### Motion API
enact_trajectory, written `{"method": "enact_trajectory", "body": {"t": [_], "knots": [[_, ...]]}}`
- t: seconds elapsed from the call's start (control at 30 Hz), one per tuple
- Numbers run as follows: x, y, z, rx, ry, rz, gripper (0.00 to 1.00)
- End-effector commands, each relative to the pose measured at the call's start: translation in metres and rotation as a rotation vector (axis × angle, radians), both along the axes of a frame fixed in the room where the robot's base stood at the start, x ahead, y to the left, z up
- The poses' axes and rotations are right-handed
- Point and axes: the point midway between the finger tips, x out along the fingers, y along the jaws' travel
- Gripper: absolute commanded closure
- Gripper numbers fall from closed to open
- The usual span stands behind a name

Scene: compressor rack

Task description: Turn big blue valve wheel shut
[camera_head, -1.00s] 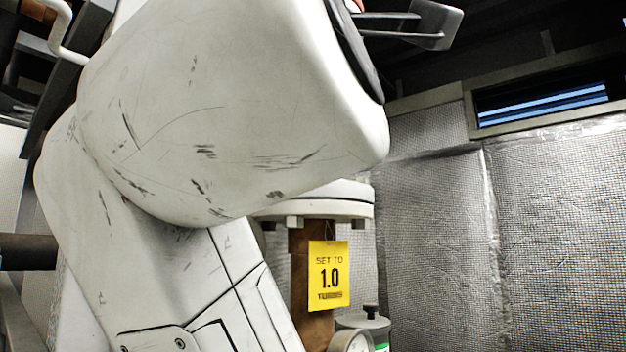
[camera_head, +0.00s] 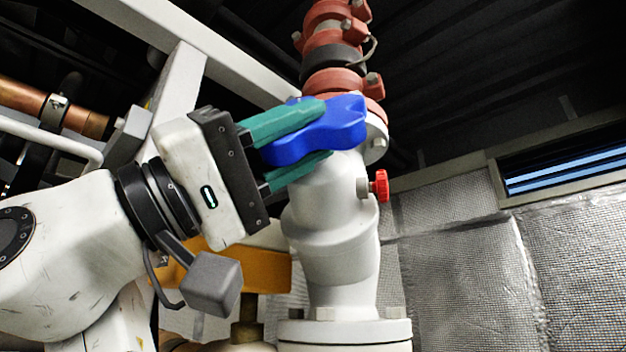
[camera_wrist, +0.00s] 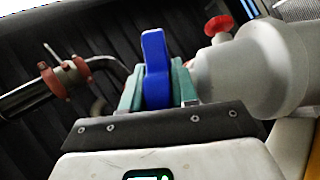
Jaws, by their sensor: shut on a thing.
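The big blue valve wheel (camera_head: 347,122) is a lobed handwheel on the side of a white valve body (camera_head: 335,235) in the head view. My gripper (camera_head: 325,130) reaches in from the left. Its two teal fingers are shut on the wheel's near part, one above and one below in the head view. In the wrist view, the blue wheel (camera_wrist: 156,72) stands edge-on between the fingers (camera_wrist: 157,82). The fingers hide part of the wheel, and its hub is not clearly seen.
A small red knob (camera_head: 381,186) sticks out from the valve body's right side. Red clamped pipe fittings (camera_head: 335,45) rise above the wheel. A white frame beam (camera_head: 178,90) and copper pipe (camera_head: 50,105) lie up and left. An orange-yellow part (camera_head: 262,270) is below my gripper.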

Motion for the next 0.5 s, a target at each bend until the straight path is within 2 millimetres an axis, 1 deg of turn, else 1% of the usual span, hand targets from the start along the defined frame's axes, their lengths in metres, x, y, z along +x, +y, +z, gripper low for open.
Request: {"method": "enact_trajectory", "body": {"t": [0.03, 0.23, 0.5], "knots": [[0.0003, 0.0008, 0.0055, 0.024, -0.003, -0.017, 1.00], [0.0010, 0.0023, 0.0030, 0.095, -0.015, -0.063, 1.00], [0.0014, 0.0031, 0.0003, 0.133, -0.021, -0.086, 1.00]]}}
